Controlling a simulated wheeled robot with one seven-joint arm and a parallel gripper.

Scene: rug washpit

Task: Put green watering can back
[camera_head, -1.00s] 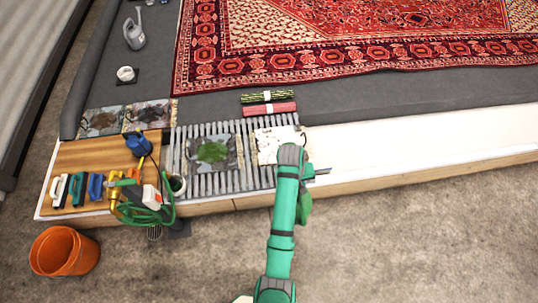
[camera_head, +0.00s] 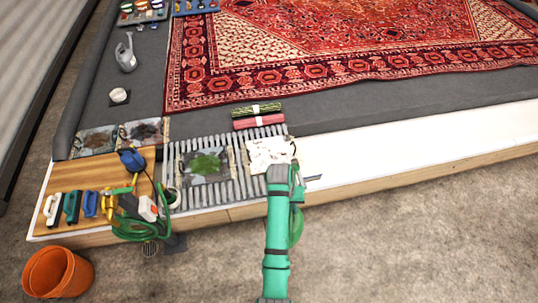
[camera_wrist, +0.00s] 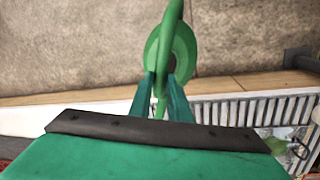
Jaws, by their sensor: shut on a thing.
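The green watering can (camera_wrist: 180,48) hangs in my gripper (camera_wrist: 161,100), which is shut on its handle. In the wrist view its round body lies beyond the fingertips, over the brown floor. In the head view only part of the can (camera_head: 296,228) shows, at the right side of my green arm; the rest is hidden. My gripper is near the front edge of the wash platform, just in front of the white speckled mat (camera_head: 270,152).
A grey watering can (camera_head: 125,53) stands on the grey floor at the upper left. An orange bucket (camera_head: 57,272) stands at the lower left. The white ledge (camera_head: 400,140) at right is clear.

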